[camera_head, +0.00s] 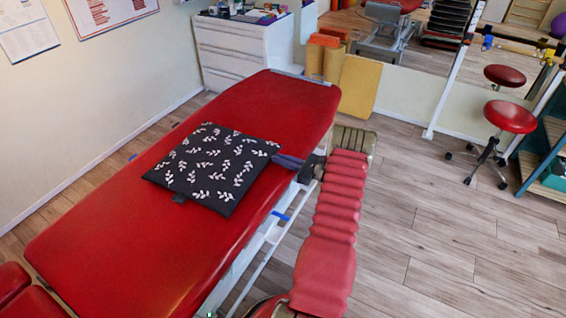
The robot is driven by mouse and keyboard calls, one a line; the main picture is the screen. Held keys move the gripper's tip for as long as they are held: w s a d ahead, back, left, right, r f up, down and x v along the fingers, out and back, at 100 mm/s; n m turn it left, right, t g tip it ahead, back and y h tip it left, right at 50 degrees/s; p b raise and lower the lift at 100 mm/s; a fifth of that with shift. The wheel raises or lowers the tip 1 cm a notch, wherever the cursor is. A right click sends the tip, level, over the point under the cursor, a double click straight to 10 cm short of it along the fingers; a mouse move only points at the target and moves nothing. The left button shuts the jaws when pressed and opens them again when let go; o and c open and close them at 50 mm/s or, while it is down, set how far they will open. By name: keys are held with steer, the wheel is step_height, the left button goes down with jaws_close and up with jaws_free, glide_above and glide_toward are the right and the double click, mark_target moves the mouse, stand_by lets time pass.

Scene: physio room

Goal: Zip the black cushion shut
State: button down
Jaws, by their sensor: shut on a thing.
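The black cushion (216,164) with white leaf sprigs lies flat on the red treatment table (120,239). A small dark tab (180,198) shows at its near left edge. My gripper (279,159) reaches in from the right and is shut at the cushion's right corner, its dark fingers low over the table's right edge. The zip and its pull are too small to make out, and the fingers cover that corner. I cannot tell how far the zip is closed.
A white drawer unit (232,50) stands behind the table, with yellow rolls and mats (355,86) beside it. A red stool (510,116) and a shelf (548,165) stand at the right. A light rail (258,245) runs along the table's right side. The floor between is clear.

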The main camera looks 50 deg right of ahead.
steer(key=c, duration=1.8)
jaws_free()
steer(key=v, duration=1.3)
steer(key=shift+s, duration=0.35)
steer(key=shift+f, duration=0.1)
